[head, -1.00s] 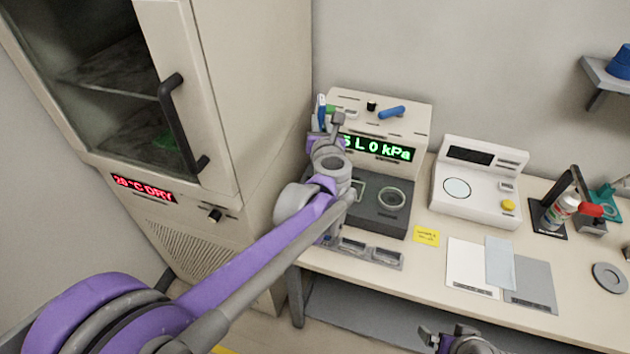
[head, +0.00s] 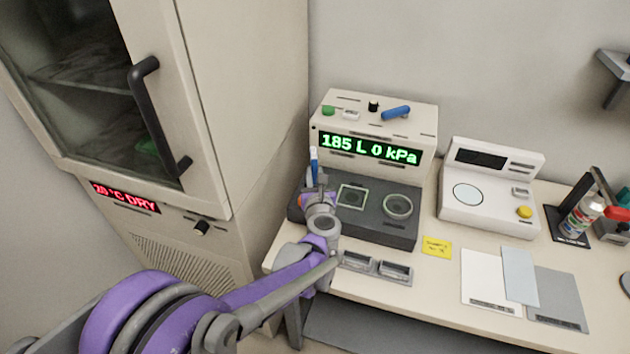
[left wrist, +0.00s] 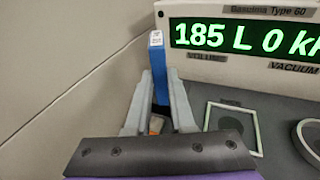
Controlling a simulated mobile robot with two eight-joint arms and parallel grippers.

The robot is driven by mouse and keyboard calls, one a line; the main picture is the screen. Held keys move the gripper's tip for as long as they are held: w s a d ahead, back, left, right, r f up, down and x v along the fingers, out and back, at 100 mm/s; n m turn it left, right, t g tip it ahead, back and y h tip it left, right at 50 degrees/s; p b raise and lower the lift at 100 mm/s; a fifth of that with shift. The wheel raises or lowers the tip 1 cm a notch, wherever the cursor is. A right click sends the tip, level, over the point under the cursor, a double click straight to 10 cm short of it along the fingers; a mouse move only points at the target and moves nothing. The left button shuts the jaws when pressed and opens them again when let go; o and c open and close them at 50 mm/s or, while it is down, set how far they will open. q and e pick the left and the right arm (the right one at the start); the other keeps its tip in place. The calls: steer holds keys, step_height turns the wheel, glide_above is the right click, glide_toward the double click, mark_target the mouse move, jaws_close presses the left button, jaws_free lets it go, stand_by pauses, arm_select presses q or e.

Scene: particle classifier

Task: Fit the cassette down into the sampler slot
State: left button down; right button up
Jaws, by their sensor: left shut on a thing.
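A blue cassette (head: 314,160) with a white label at its top stands upright between the fingertips of my left gripper (head: 315,182). In the left wrist view, the cassette (left wrist: 158,68) shows between the two grey fingers of the left gripper (left wrist: 160,84), which is shut on it. They are at the left end of the sampler's dark grey base (head: 372,222), left of its pale square frame (head: 351,197). The cassette's lower end is hidden by the fingers and wrist. I cannot make out the slot or whether the cassette touches it. My right gripper is out of view.
The sampler's lit display (head: 370,148) reads 185 L 0 kPa. A tall cabinet (head: 245,110) stands close on the left. A two-bay holder (head: 376,266) lies in front of the base. A white instrument (head: 490,190), yellow note (head: 436,247) and cards (head: 491,279) are to the right.

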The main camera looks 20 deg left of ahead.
mark_target(315, 180)
arm_select(q)
steer(key=shift+f, duration=0.95)
steer(key=shift+f+b, duration=0.55)
steer(key=shift+f, duration=0.05)
steer(key=c, duration=0.8)
jaws_free()
steer(key=shift+o, duration=0.2)
steer(key=shift+r, duration=0.1)
